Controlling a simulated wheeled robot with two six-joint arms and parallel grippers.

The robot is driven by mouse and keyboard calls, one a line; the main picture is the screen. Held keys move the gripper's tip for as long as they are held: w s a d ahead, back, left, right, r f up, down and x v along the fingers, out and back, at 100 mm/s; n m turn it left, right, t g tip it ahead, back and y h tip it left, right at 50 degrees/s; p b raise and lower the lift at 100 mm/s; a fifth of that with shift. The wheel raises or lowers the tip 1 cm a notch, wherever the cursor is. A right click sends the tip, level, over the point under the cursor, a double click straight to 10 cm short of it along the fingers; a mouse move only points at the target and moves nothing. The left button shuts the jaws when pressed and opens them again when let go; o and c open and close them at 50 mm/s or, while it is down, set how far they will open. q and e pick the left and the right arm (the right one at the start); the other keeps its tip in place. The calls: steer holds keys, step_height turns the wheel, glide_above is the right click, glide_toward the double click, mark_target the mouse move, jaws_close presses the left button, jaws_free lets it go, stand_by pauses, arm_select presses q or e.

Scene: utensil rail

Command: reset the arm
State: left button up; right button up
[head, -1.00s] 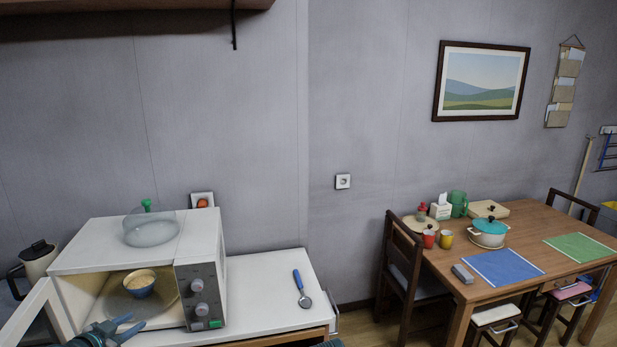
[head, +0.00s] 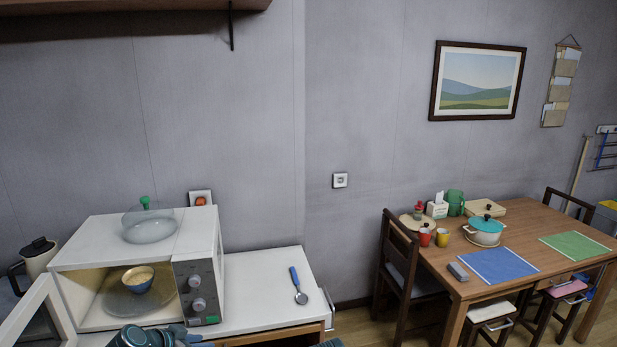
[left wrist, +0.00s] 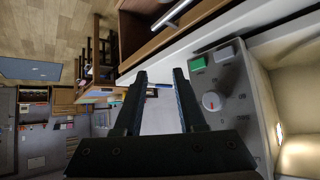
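My left gripper (head: 192,338) is at the bottom edge of the head view, in front of the microwave's control side and partly cut off. In the left wrist view its two fingers (left wrist: 160,76) stand apart with nothing between them. The open microwave (head: 110,258) holds a blue bowl (head: 139,286) with yellowish food on its turntable. The bowl is clear of my gripper. My right gripper is not in view; only a small teal part shows at the bottom edge.
The microwave door (head: 38,318) hangs open at the left. A glass lid (head: 150,229) sits on top. A blue-handled spoon (head: 296,284) lies on the white counter (head: 250,305). A kettle (head: 38,258) stands left. The dining table (head: 540,232) is at the right.

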arm_select(q)
steer(key=s+d+f+n+g+y, duration=0.1)
steer(key=s+d+f+g+y, duration=0.2)
steer(key=s+d, duration=0.5)
steer(key=s+d+f+n+g+y, duration=0.1)
steer(key=s+d+f+g+y, duration=0.2)
steer(key=s+d, duration=0.5)
steer(key=d+f+g, duration=0.1)
steer(key=d+g, duration=0.1)
steer(key=d, duration=0.3)
steer(key=shift+d+n+g, duration=0.25)
steer(key=shift+n+g, duration=0.05)
steer(key=shift+g, duration=0.1)
steer(key=shift+a, duration=0.1)
